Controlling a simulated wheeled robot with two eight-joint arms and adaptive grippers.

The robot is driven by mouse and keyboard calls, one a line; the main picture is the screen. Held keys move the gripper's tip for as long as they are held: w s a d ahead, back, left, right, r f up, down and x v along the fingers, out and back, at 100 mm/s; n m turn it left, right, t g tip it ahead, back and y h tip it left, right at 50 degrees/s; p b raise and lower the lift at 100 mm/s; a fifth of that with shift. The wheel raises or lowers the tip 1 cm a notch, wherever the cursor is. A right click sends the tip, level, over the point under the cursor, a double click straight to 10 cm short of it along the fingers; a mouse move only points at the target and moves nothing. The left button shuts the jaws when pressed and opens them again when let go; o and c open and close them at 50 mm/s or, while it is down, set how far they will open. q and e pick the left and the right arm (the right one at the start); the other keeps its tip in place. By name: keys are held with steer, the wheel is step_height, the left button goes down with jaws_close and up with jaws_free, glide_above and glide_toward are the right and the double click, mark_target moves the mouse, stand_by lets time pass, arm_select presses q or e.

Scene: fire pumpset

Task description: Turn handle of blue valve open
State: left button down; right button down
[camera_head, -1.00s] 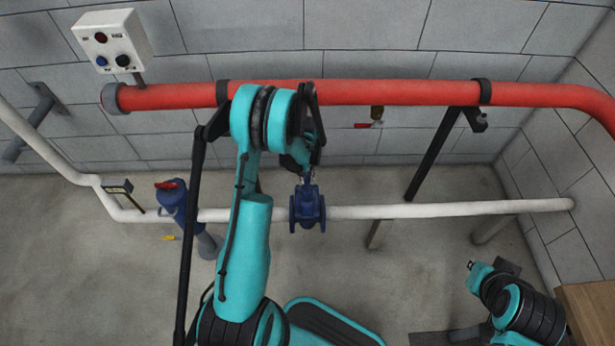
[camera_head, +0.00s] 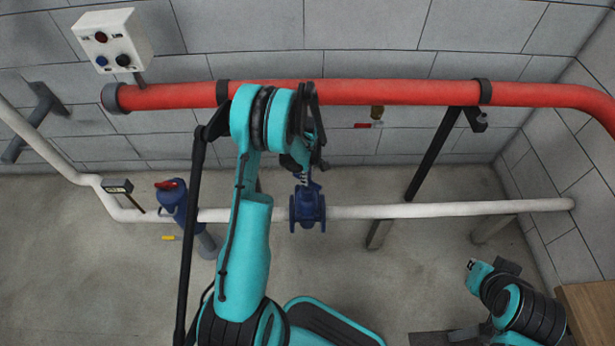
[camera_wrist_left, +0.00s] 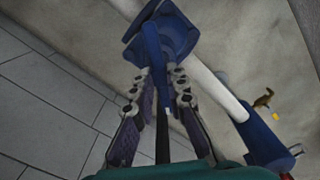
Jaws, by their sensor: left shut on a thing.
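The blue valve (camera_head: 307,208) sits in the white horizontal pipe near the middle of the head view. It also shows at the top of the left wrist view (camera_wrist_left: 168,35). In the head view my left gripper (camera_head: 303,178) is just above the valve, and my arm hides most of the handle. My right arm is folded at the lower right; its gripper (camera_head: 472,265) is small there, and its jaw opening is unclear.
A thick red pipe (camera_head: 400,92) runs along the wall above the valve. The white pipe (camera_head: 430,210) continues both ways. A blue fitting with a red top (camera_head: 172,200) stands left of my arm. A control box (camera_head: 112,40) is at upper left. A wooden surface (camera_head: 590,305) is at lower right.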

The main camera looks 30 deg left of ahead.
arm_select(q)
steer(key=n, duration=0.5)
steer(key=shift+s+d+n, duration=0.1)
steer(key=shift+n, duration=0.2)
steer(key=n, duration=0.4)
steer(key=shift+n, duration=0.3)
steer(key=n, duration=0.5)
steer(key=shift+n, duration=2.5)
steer(key=c, duration=1.5)
jaws_free()
steer(key=shift+c, duration=0.2)
